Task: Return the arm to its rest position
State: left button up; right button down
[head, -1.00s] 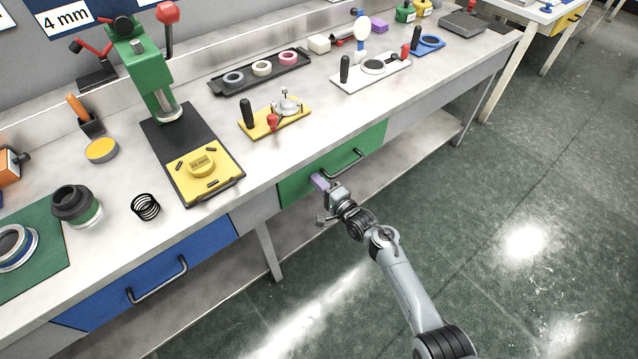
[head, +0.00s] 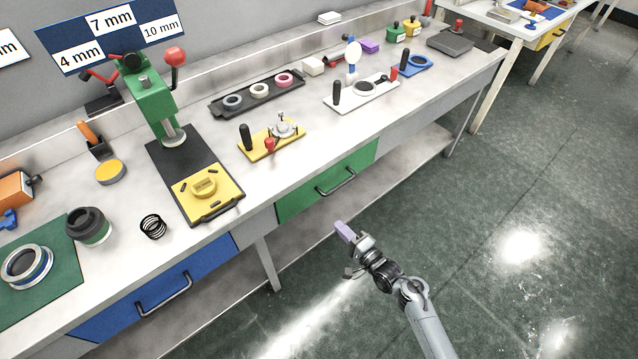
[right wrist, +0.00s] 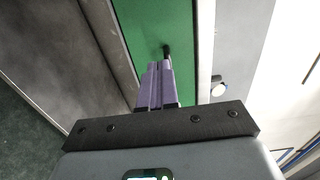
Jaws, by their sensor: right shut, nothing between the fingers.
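My right arm comes in from the lower right of the head view. Its gripper (head: 343,231) is over the floor in front of the bench, a little away from the green drawer (head: 328,182). In the right wrist view its purple fingers (right wrist: 158,84) are together with nothing between them, pointing toward the green drawer front (right wrist: 165,30) and its dark handle. The drawer looks closed. My left gripper is not in view.
The bench (head: 290,172) runs diagonally across the head view, with a green press (head: 152,100), a yellow fixture (head: 272,140) and a black tray (head: 258,95) on top. A blue drawer (head: 140,300) is at left. The green floor (head: 510,200) at right is clear.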

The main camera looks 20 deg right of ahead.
jog(key=s+a+f+n+g+p, duration=0.1)
jog(key=s+f+g+p, duration=0.25)
jog(key=s, duration=1.05)
jog(key=s+d+r+n+g+h+p, duration=0.15)
jog(key=s+r+n+g+h, duration=0.25)
jog(key=s+r+n, duration=0.4)
jog(key=s+d+r+n+g+h, duration=0.25)
jog(key=s+r+n+g, duration=0.25)
jog(key=s+r, duration=0.4)
notch_tip(320, 180, up, 37)
jog(key=s+n+p, duration=0.1)
jog(key=p, duration=3.7)
jog(key=shift+h, duration=0.45)
jog(key=shift+s, duration=0.1)
